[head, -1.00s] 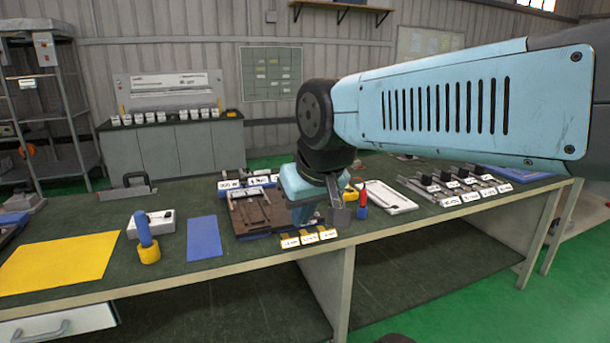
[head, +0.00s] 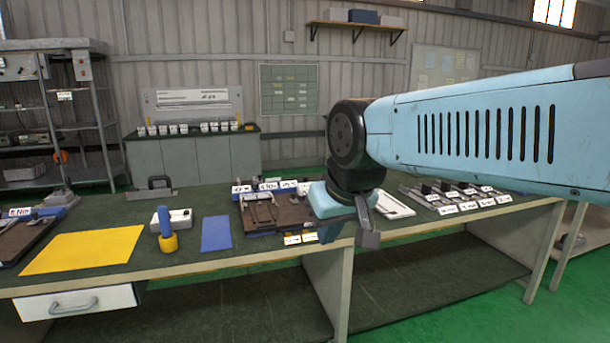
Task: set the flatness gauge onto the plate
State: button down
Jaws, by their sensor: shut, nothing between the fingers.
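My gripper (head: 367,232) hangs from the blue arm at the front edge of the green bench (head: 290,252); its jaws are shut and empty. I cannot tell for sure which object is the flatness gauge. A dark-handled grey bar (head: 152,193) lies at the back left of the bench, and a blue upright grip on a yellow base (head: 167,231) stands nearer the front. A brown plate-like fixture (head: 268,212) with dark bars lies left of my gripper; I cannot tell whether it is the plate. My wrist hides the bench just behind it.
A yellow mat (head: 82,253), a blue mat (head: 216,233) and a white box (head: 181,217) lie on the left half. A white frame-like tray (head: 393,208) and several labelled devices (head: 462,196) lie right of my gripper. A drawer (head: 78,301) hangs below the left end.

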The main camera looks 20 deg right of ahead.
aim_at(302, 189)
jog(key=z, duration=0.3)
jog(key=i, duration=1)
jog(key=z, duration=0.45)
jog(key=i, duration=0.8)
jog(key=u, duration=0.15)
